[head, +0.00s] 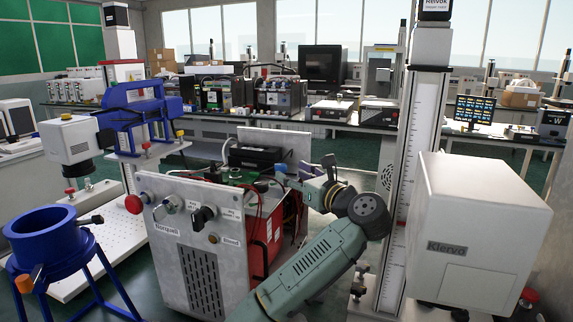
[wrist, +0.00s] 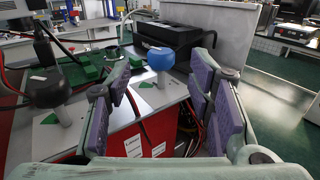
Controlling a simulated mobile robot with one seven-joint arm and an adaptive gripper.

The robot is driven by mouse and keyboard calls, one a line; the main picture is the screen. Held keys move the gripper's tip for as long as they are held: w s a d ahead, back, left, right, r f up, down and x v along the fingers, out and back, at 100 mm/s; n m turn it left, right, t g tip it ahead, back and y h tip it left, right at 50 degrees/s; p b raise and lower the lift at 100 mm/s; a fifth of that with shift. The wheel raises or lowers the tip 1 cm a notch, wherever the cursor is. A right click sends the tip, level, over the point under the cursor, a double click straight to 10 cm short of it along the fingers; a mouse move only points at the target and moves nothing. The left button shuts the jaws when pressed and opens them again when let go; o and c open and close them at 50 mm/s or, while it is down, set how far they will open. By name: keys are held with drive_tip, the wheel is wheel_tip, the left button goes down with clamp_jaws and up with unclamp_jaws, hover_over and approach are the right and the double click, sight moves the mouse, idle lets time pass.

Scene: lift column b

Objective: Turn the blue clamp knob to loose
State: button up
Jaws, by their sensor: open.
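The blue clamp knob (wrist: 160,58) shows in the wrist view as a round blue cap on a short pale post. It stands near the edge of a grey panel, beside a small plate with a green mark. My gripper (wrist: 162,82) is open, with one purple-padded finger on each side of the picture. The knob appears between the two fingers, ahead of them; I cannot see contact.
A black knob (wrist: 55,88) stands left of the blue one. Behind are green boards (wrist: 82,70), a black box (wrist: 168,40) and an upright grey panel (wrist: 215,47). Red and black cables (wrist: 12,82) run at the left. Open floor (wrist: 265,105) lies to the right.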

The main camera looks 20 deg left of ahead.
sight(284, 169)
drive_tip(key=p+x, duration=0.1)
drive_tip(key=x, duration=0.4)
drive_tip(key=shift+w, duration=0.1)
drive_tip(key=shift+c, duration=0.6)
clamp_jaws()
